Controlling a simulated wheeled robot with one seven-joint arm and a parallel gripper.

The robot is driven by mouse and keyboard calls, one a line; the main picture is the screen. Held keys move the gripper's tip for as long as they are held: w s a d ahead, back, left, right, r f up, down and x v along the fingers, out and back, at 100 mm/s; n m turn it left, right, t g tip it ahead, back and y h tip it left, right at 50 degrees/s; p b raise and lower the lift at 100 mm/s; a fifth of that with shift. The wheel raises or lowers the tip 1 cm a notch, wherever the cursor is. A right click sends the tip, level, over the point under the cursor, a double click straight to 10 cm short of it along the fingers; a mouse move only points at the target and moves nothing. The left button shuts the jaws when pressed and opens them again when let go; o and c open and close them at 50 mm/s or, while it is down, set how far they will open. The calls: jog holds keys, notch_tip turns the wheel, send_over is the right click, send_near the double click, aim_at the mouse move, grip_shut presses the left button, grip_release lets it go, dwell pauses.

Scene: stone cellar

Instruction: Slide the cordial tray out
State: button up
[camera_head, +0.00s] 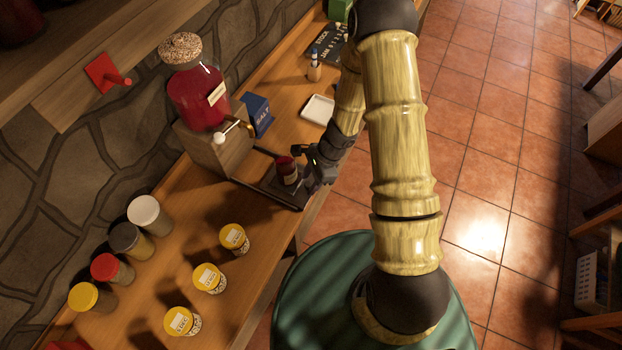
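The cordial dispenser, a wooden base (217,153) topped by a large red-filled glass jar (196,97) with a speckled lid, stands against the stone wall. A dark tray (292,198) extends from the front of the base towards the counter's front edge. A small labelled jar or cup (287,171) with dark red contents stands on the tray. My gripper (310,168) is right beside this jar, at the tray's outer end. Its fingers are small and dark here, so I cannot tell if they are open, shut or touching the tray or jar.
Three yellow-lidded jars (209,278) stand in front, with several more jars (130,242) along the wall. A blue box (256,115), a white dish (318,109) and a small bottle (314,66) stand beyond the dispenser.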

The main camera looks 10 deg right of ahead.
jog(key=p+v, duration=0.1)
jog(key=v, duration=1.6)
jog(key=shift+r, duration=0.2)
jog(key=s+d+r+n+t+h, duration=0.3)
jog(key=s+r+n, duration=0.6)
jog(key=n, duration=0.6)
jog(key=shift+d+r+n+h, duration=0.2)
jog(key=shift+r+n+h, duration=0.1)
jog(key=shift+r+h, duration=0.5)
jog(key=shift+s+r, duration=0.1)
jog(key=shift+s, duration=0.05)
dwell(0.3)
